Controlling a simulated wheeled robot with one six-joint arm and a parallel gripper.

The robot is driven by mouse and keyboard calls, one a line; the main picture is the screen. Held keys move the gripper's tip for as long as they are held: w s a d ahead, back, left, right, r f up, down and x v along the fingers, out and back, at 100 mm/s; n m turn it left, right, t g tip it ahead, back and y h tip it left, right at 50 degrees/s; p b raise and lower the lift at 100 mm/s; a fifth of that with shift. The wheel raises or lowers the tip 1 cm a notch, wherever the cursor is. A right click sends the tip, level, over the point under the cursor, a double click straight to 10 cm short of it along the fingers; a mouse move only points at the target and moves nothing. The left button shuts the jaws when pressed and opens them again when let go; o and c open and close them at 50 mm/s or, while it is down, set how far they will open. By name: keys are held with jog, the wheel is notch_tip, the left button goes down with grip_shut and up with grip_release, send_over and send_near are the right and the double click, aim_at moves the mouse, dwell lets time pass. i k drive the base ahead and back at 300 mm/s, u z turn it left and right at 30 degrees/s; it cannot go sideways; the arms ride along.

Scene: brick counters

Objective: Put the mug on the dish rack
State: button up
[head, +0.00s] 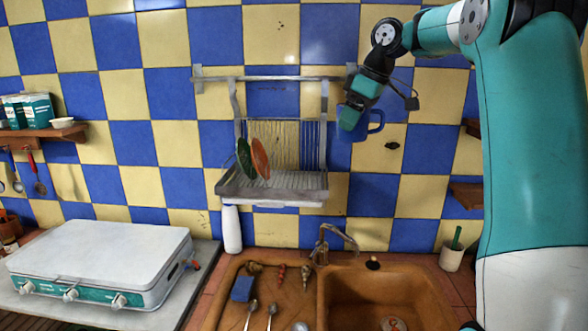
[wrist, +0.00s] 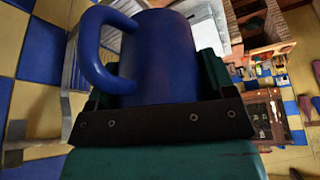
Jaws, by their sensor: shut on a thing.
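The blue mug (head: 359,126) is held up in front of the tiled wall, to the right of the dish rack and higher than its tray. My gripper (head: 350,119) is shut on the mug. In the wrist view the mug (wrist: 165,55) fills the middle, with its handle on the left, between the jaws (wrist: 160,110). The dish rack (head: 275,186) hangs from a wall rail and holds a green plate (head: 244,158) and an orange plate (head: 260,158) on its left side. The right part of its tray looks empty.
Below the rack are a white bottle (head: 231,229), a faucet (head: 335,238) and a brown sink (head: 372,284) with spoons beside it. A white stove (head: 100,255) stands at left. Small shelves (head: 467,194) are on the right wall.

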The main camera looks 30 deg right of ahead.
aim_at(292, 174)
jog(key=i, duration=1.05)
jog(key=u, duration=0.05)
